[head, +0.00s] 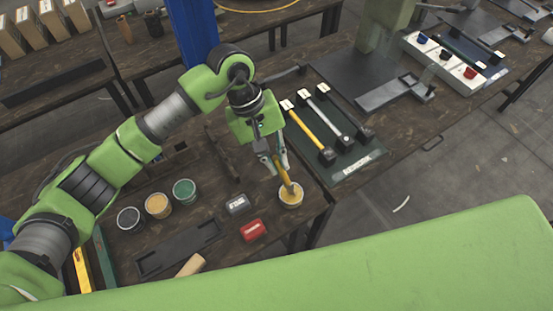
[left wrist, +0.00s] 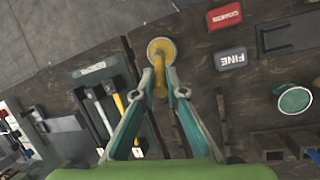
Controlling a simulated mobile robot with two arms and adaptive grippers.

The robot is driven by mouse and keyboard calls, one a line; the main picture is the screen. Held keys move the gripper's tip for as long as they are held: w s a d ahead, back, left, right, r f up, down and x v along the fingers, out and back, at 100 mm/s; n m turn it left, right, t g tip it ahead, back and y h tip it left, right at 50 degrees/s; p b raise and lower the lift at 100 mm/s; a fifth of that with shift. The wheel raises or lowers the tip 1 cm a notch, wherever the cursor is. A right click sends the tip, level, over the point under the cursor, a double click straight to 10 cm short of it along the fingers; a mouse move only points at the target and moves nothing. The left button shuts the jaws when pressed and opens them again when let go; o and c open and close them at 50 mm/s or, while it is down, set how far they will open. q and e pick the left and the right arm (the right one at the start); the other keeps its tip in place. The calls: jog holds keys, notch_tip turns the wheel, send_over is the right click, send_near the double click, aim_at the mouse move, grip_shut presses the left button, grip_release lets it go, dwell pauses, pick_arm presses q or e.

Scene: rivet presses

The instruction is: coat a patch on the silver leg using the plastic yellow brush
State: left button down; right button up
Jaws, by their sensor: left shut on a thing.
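My left gripper (head: 277,163) is shut on the yellow brush (head: 287,181), which points down at a small pot of yellow stuff (head: 290,197). The brush tip appears to be at or in the pot; its bristles are hidden. In the left wrist view the brush (left wrist: 160,85) sits between the fingertips (left wrist: 160,92), over the pot (left wrist: 161,44). The silver leg (head: 328,113) lies on a dark green mat (head: 352,167), between a yellow leg (head: 304,127) and a black one. It also shows in the left wrist view (left wrist: 104,117). My right gripper is not in view.
A red COARSE block (head: 253,230) and a grey FINE block (head: 237,204) lie left of the pot. Black, tan and green (head: 184,190) pots stand farther left. A dark empty tray (head: 180,247) is in front. The pot is near the table edge.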

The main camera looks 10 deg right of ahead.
pick_arm(q)
jog(key=shift+r, duration=0.9)
jog(key=shift+r+p, duration=0.45)
jog(key=shift+r, duration=2.15)
jog(key=shift+a, duration=0.1)
jog(key=s+a, duration=0.2)
jog(key=a, duration=1.1)
jog(key=s+a+r+b, duration=0.1)
jog(key=s+a, duration=0.2)
jog(key=a, duration=1.1)
jog(key=shift+r+m, duration=0.2)
jog(key=shift+m, duration=0.1)
